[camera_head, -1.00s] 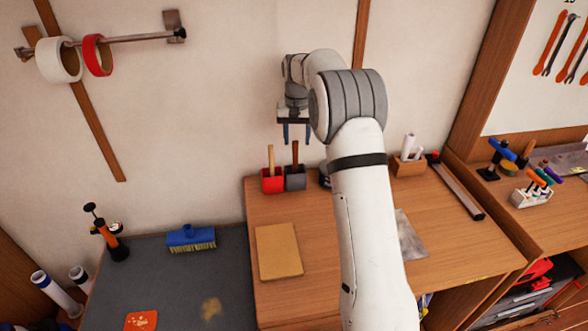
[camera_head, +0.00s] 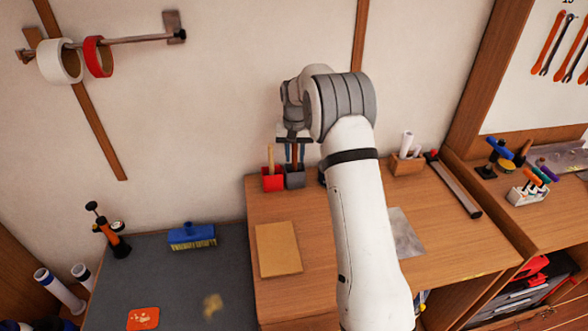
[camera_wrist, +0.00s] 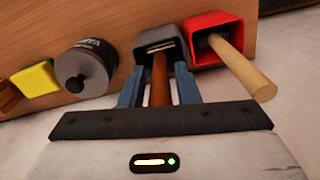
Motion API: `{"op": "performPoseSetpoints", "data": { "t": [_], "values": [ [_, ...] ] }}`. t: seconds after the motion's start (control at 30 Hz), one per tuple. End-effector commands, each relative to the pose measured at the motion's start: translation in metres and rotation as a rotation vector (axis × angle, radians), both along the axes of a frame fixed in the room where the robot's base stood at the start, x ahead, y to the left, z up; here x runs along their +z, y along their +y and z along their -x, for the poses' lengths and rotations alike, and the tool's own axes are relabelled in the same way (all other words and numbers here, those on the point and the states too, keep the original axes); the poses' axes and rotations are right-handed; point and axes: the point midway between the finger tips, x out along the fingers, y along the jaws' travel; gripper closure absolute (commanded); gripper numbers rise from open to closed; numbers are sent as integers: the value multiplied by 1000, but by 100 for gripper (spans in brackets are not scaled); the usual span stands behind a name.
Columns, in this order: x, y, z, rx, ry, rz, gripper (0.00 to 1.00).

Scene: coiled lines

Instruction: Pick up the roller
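A brown handle (camera_wrist: 160,80) stands in a grey cup (camera_wrist: 160,45) at the back of the wooden bench; this may be the roller, but its lower end is mostly hidden inside the cup. The grey cup also shows in the head view (camera_head: 295,180). My gripper (camera_wrist: 158,90) is open, with one blue-grey finger on each side of the brown handle and a gap to each. In the head view my gripper (camera_head: 295,155) is just above the grey cup, pointing down. A light wooden handle (camera_wrist: 242,68) leans in a red cup (camera_wrist: 218,22) right beside it.
A dark round container labelled in white (camera_wrist: 85,65) stands near the grey cup. A tan board (camera_head: 278,250) lies in front of the cups. A blue brush (camera_head: 192,236) lies on the grey bench at left. The wall is close behind.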

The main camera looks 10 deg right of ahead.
Motion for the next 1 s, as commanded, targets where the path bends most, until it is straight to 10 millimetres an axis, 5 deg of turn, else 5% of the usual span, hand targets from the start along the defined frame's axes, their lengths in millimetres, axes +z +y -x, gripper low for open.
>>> {"op": "performPoseSetpoints", "data": {
  "t": [0.33,0.67,1.0],
  "values": [
    [0,1,0,1,0,0,100],
    [6,1,-1,1,-2,0,100],
    [68,1,-1,2,-5,0,100]
  ]
}}
